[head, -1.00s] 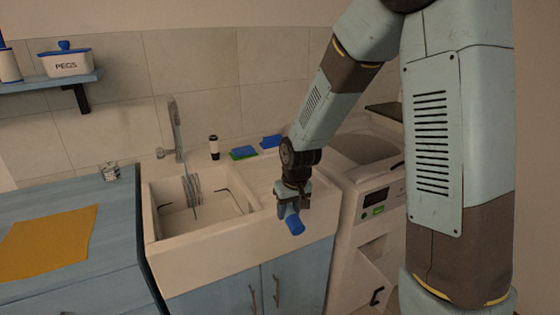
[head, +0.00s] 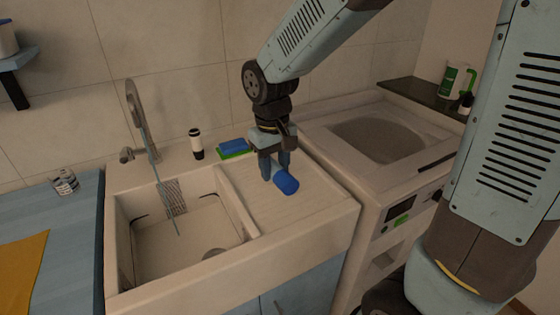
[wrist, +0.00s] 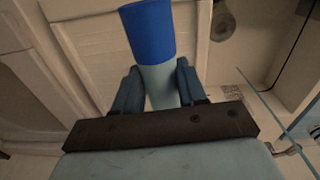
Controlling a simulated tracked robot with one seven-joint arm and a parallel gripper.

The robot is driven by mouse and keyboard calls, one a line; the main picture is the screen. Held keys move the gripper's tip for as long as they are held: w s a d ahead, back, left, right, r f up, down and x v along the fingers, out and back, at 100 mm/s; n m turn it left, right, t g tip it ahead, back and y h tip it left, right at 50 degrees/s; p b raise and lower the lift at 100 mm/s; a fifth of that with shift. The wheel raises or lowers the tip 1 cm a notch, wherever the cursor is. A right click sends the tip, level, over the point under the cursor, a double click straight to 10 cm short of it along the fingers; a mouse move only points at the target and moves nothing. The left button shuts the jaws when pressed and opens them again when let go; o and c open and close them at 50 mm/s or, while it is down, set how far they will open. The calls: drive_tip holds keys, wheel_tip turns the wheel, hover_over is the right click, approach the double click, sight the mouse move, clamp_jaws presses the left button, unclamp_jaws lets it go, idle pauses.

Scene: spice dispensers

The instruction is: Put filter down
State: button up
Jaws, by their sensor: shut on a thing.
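The filter (head: 286,184) is a short cylinder with a dark blue end and a pale blue body. My gripper (head: 274,168) is shut on its pale body and points down over the ribbed drainboard (head: 315,203) right of the sink basin. The filter lies tilted, its blue end towards the front right. I cannot tell whether it touches the drainboard. In the wrist view the filter (wrist: 148,35) sits between both fingers, its blue end reaching away from my gripper (wrist: 157,88). The fingers hide part of its body.
The sink basin (head: 180,235) with a drain is to the left, with a tap (head: 135,155) behind it. A black-and-white bottle (head: 196,144) and a blue-and-green sponge (head: 234,148) stand on the back ledge. A machine with an open top (head: 380,135) is to the right.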

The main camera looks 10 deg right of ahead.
drive_tip(key=shift+w+d+r, duration=0.1)
drive_tip(key=shift+w, duration=0.1)
drive_tip(key=shift+w+d+f, duration=0.1)
drive_tip(key=shift+w+f, duration=0.1)
drive_tip(key=shift+w, duration=0.15)
drive_tip(key=w+d+f, duration=0.1)
drive_tip(key=w+f, duration=0.1)
drive_tip(key=w, duration=0.1)
drive_tip(key=w+d+f, duration=0.2)
drive_tip(key=w+f, duration=0.1)
drive_tip(key=w, duration=0.1)
drive_tip(key=w+d+f, duration=0.2)
drive_tip(key=w, duration=0.1)
drive_tip(key=shift+w+f, duration=0.2)
drive_tip(key=shift+f, duration=0.2)
drive_tip(key=shift+w+d+f, duration=0.3)
drive_tip(key=shift+w+f, duration=0.3)
drive_tip(key=shift+f, duration=0.15)
drive_tip(key=shift+w+f, duration=0.1)
drive_tip(key=shift+f, duration=1.35)
drive_tip(key=shift+f, duration=0.2)
